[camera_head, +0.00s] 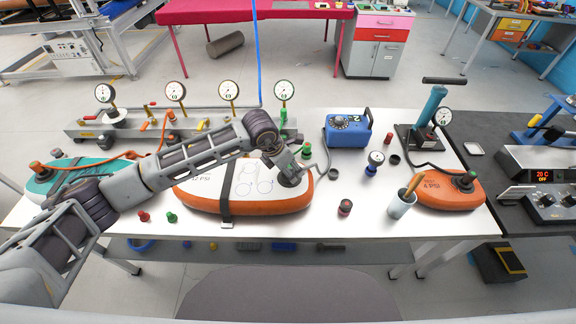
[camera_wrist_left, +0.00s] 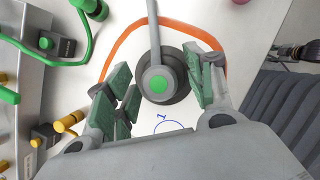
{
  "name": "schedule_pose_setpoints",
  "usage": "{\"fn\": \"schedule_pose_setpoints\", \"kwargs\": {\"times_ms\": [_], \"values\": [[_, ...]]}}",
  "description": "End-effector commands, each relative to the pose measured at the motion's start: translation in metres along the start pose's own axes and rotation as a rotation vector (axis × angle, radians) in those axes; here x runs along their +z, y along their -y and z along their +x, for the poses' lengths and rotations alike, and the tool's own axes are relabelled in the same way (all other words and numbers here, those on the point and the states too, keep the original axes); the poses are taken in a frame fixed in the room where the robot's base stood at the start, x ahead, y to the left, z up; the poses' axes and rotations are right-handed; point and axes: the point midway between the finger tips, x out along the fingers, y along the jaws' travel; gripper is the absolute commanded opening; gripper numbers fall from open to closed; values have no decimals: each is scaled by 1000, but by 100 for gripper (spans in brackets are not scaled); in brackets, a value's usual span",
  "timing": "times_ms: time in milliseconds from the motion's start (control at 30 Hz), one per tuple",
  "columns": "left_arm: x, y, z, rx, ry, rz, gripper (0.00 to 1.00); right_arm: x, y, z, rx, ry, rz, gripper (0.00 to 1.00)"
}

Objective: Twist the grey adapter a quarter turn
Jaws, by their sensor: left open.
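The grey adapter (camera_wrist_left: 154,62) with a green centre sits in a dark round valve (camera_wrist_left: 177,95) on the middle board, and a grey hose leads away from it. In the head view the adapter is largely hidden by my left gripper (camera_head: 289,170) at the board's right end. The middle board (camera_head: 205,196) is white on top with an orange side and a dark strap. In the left wrist view my left gripper (camera_wrist_left: 155,88) is open, with green finger pads on either side of the adapter. I see a gap on the left; contact on the right is unclear.
A blue pump box (camera_head: 347,130) stands behind and right of the board. A small orange board (camera_head: 440,192), a cup (camera_head: 401,205) and a hand pump (camera_head: 430,112) are to the right. Gauges stand on a grey manifold (camera_head: 150,127) behind. Small caps lie along the front.

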Motion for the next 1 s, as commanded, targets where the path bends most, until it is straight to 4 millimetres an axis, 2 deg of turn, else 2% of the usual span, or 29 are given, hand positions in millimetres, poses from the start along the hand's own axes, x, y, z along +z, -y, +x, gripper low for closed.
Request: {"fn": "schedule_pose_setpoints", "kwargs": {"times_ms": [167,567,600,733,1000], "values": [[0,0,0,0,0,0,54,0,0,0,0,0,0,40],[0,0,0,0,0,0,4,0,0,0,0,0,0,40],[0,0,0,0,0,0,24,0,0,0,0,1,0,40],[0,0,0,0,0,0,8,0,-1,0,1,1,-1,40],[0,1,0,15,-1,-35,7,1,-1,2,1,1,-1,40]]}}
